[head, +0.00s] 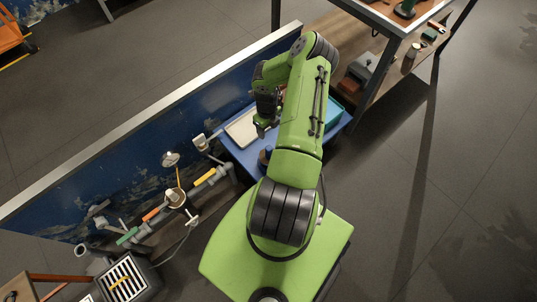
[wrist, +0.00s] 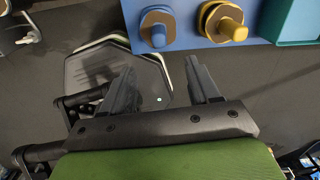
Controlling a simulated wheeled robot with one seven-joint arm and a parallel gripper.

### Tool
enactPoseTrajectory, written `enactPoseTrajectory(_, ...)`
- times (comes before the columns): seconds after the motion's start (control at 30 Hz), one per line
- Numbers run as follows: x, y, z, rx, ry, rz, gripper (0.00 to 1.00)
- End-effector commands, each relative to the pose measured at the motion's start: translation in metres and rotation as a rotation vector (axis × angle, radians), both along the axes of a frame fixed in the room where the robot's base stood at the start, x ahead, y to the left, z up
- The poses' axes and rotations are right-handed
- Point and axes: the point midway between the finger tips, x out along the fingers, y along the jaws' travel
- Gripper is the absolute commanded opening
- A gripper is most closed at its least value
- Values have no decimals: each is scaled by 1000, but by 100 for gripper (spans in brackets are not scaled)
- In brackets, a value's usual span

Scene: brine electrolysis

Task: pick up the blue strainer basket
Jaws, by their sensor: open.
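On the blue table edge in the wrist view stand two small round pieces with tan tops. The left one has a blue rim and a blue knob and looks like the blue strainer basket (wrist: 157,27); I cannot see any mesh. My gripper (wrist: 160,66) is open and empty, its two fingers apart and pointing toward the table edge, short of the blue piece in the picture. In the head view my gripper (head: 263,130) hangs over the blue table, beside a pale tray. A small blue shape (head: 265,156) shows there beside my arm, partly hidden.
The similar piece with a yellow rim (wrist: 222,22) stands just right of the blue one. A teal box (wrist: 299,25) is at the right. A dark bin with a pale rim (wrist: 112,68) shows below the table edge. A blue wall panel (head: 110,170) runs alongside the table (head: 232,150).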

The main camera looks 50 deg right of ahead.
Motion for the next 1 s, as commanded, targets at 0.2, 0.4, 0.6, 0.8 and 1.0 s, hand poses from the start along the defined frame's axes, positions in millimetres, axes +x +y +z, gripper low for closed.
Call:
enactPoseTrajectory(0.2, -8, 2, -43, 18, 0, -95, 61)
enactPoseTrajectory(0.4, -7, 3, -95, 20, 1, -92, 61)
enactPoseTrajectory(0.6, -7, 2, -123, 17, -1, -88, 61)
enactPoseTrajectory(0.8, -7, 2, -151, 19, 1, -89, 61)
enactPoseTrajectory(1.0, -6, 2, -176, 17, 0, -87, 61)
